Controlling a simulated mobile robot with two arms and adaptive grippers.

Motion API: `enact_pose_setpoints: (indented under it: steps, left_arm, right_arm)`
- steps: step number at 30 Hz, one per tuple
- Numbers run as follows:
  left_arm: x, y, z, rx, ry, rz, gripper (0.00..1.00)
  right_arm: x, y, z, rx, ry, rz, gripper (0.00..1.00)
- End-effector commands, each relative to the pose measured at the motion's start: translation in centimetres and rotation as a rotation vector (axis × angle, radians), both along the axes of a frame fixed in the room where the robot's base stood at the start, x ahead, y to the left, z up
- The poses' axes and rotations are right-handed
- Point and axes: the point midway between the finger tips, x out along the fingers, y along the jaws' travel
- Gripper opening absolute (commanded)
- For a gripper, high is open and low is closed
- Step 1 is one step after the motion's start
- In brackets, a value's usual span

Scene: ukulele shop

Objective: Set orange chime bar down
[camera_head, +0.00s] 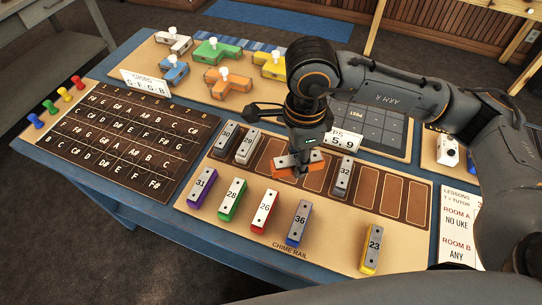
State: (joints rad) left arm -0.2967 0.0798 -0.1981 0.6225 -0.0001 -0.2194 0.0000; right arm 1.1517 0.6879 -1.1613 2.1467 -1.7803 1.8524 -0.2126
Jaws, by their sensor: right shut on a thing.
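My right gripper (303,154) comes down from above and is shut on the orange chime bar (285,171). The bar lies crosswise over the brown slots of the chime rail board (230,186), right of bar 29 (247,146) and left of bar 32 (343,178). I cannot tell whether it touches the board. Bar 30 (225,135) sits in the leftmost slot. Slots right of bar 32 (393,195) are empty. My left gripper is not in view.
In front of the slots lie purple bar 31 (202,189), green bar 28 (232,201), red bar 26 (265,212), bar 36 (298,224) and yellow bar 23 (372,250). A dark chord board (105,140) is left. A small card (345,139) stands behind the slots.

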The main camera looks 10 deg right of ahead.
Motion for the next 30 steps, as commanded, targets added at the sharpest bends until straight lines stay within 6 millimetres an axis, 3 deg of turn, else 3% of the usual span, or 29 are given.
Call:
enact_pose_setpoints:
  steps: [30]
  left_arm:
    - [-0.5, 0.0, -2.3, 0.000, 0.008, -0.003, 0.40]
  right_arm:
    - [0.5, 7.6, 0.1, 0.007, 0.000, -1.927, 0.00]
